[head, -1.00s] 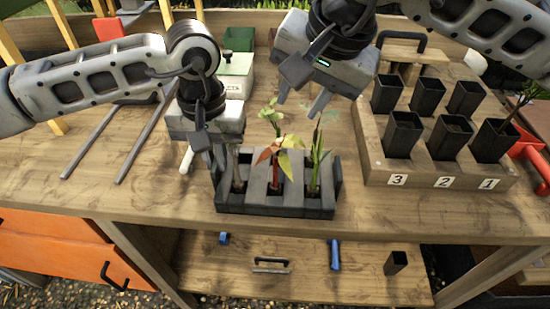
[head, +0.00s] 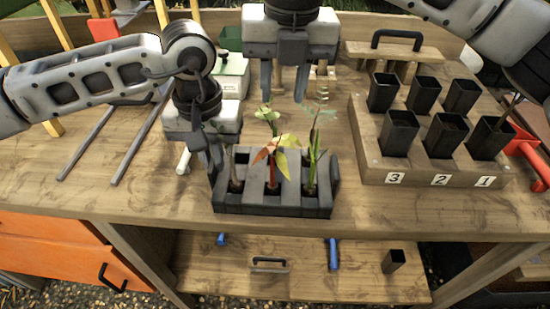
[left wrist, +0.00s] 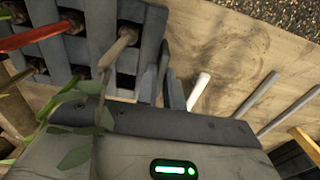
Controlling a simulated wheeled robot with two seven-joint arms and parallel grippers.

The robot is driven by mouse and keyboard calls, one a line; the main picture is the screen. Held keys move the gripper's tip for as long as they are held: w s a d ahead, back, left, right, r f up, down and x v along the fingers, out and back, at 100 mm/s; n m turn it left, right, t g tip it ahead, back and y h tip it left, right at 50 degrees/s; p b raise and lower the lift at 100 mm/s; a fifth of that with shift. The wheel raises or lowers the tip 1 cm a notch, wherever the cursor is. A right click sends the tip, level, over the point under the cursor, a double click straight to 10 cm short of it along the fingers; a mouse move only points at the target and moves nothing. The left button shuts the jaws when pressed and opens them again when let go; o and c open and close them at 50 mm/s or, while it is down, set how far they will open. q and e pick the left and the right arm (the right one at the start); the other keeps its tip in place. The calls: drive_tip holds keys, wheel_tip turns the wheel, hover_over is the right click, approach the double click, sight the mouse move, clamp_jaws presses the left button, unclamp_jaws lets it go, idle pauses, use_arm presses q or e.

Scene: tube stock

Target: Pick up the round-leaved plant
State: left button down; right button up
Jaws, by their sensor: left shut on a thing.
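Rounded leaves (left wrist: 76,157) also show close up in the left wrist view, near a brown stem (left wrist: 124,40). My left gripper (head: 216,165) is at the rack's left end, shut, apparently on its end wall; the contact is partly hidden. My right gripper (head: 289,94) is open and empty, pointing down behind and above the leaves.
A grassy plant (head: 313,165) stands in the rack's right slot. A wooden stand (head: 365,165) with several black pots and labels 3, 2, 1 is to the right. A green-lidded box (head: 232,72) is behind my left gripper. Two grey rails (head: 142,135) lie to the left.

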drive_tip(key=m, duration=0.8)
drive_tip(key=m+g, duration=0.1)
drive_tip(key=m, duration=0.3)
hover_over(275, 141)
drive_tip(key=shift+h, duration=0.3)
wheel_tip(275, 141, down, 6)
drive_tip(key=shift+d, duration=0.1)
drive_tip(key=f, duration=0.5)
drive_tip(key=shift+w+f, duration=0.2)
drive_tip(key=shift+f, duration=0.1)
clamp_jaws()
